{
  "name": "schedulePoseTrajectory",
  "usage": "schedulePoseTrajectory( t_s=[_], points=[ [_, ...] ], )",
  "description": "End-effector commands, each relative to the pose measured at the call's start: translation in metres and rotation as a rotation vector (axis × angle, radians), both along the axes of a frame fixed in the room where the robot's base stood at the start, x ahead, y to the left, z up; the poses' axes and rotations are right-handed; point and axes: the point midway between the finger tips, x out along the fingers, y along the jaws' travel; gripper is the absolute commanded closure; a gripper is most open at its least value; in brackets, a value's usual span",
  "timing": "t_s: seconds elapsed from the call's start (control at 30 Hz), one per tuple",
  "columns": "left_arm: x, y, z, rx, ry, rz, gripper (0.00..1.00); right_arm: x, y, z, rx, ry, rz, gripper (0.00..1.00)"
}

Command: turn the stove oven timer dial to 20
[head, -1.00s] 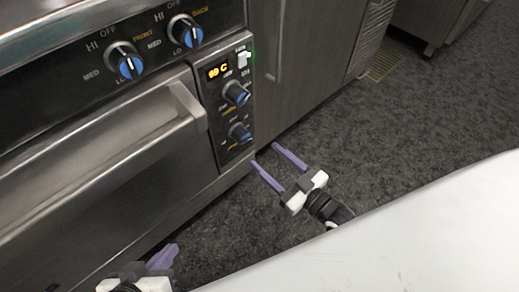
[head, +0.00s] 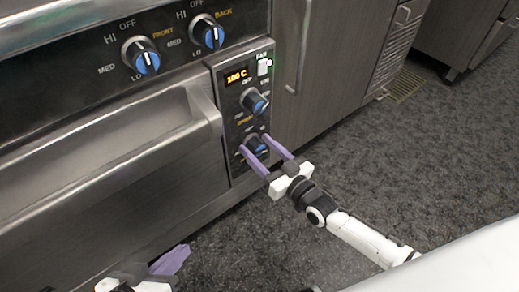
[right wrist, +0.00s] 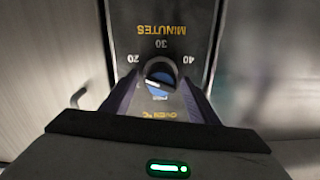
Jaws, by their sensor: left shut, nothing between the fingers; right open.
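The timer dial (head: 257,145), a dark knob with a blue face, is the lower dial on the oven's control panel (head: 228,112). In the right wrist view the dial (right wrist: 160,80) has the upside-down labels 20 at left, 30 above, 40 at right and MINUTES beyond. My right gripper (head: 253,143) is open, its purple fingers on either side of this dial; in the right wrist view they partly hide its sides. Whether they touch it I cannot tell. My left gripper (head: 178,257) is shut and empty, low in front of the oven.
An upper dial (head: 255,101) sits just above, below a lit display (head: 237,77) and a white switch (head: 263,67). Two burner knobs (head: 141,56) (head: 207,33) are further up. The oven door handle (head: 207,106) sticks out left of the panel. Open carpet (head: 400,150) lies right.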

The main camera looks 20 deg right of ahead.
Motion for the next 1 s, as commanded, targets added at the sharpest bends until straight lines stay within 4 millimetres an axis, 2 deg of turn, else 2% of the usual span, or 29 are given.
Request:
schedulePoseTrajectory(
  t_s=[0.2,0.43,0.73,1.0],
  points=[
    [-0.0008,-0.0006,0.0009,-0.002,0.0,0.0,1.0,0.0,0.0002,0.0001,0.0,0.0,0.0,0.47],
    [-0.0009,-0.0007,0.0007,-0.002,0.0,0.0,1.0,-0.0001,0.0,0.0001,-0.001,0.0,0.0,0.86],
    [-0.0013,-0.0001,-0.0005,0.003,0.004,-0.001,1.0,-0.0001,-0.0008,-0.0002,0.119,0.044,0.001,0.87],
    [-0.0017,0.0,-0.0026,0.005,0.007,-0.002,1.0,-0.0003,-0.0007,-0.0005,0.126,0.047,0.001,0.87]
  ],
)
